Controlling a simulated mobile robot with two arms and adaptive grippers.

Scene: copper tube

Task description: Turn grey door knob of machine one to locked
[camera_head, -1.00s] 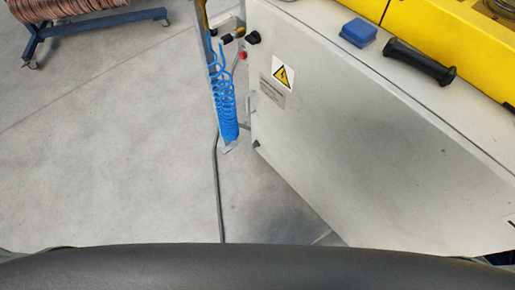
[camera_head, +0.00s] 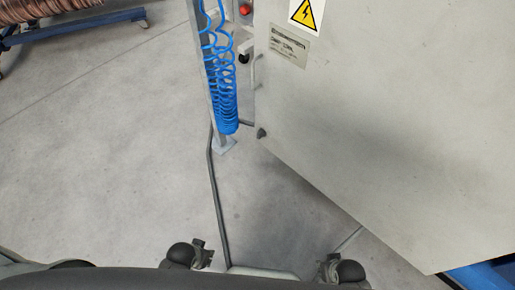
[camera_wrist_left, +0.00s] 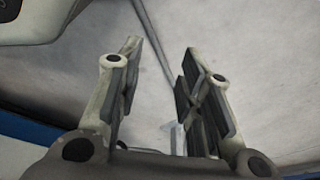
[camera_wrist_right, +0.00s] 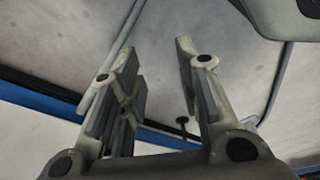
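The machine's pale grey door panel (camera_head: 390,120) fills the right of the head view, with a yellow warning sign (camera_head: 306,12) near its top. A small dark grey knob (camera_head: 261,133) sticks out at the panel's lower left edge; I cannot tell its turned position. My left gripper (camera_head: 203,254) and right gripper (camera_head: 328,268) show only partly at the bottom edge, well apart from the knob. In the left wrist view the left gripper (camera_wrist_left: 160,62) is open and empty. In the right wrist view the right gripper (camera_wrist_right: 157,62) is open and empty.
A post with a coiled blue hose (camera_head: 222,90) stands left of the panel. A grey cable (camera_head: 216,190) runs down the floor. A red button (camera_head: 245,9) is near the top. A blue rack with copper coils (camera_head: 70,20) is at upper left. The floor at left is clear.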

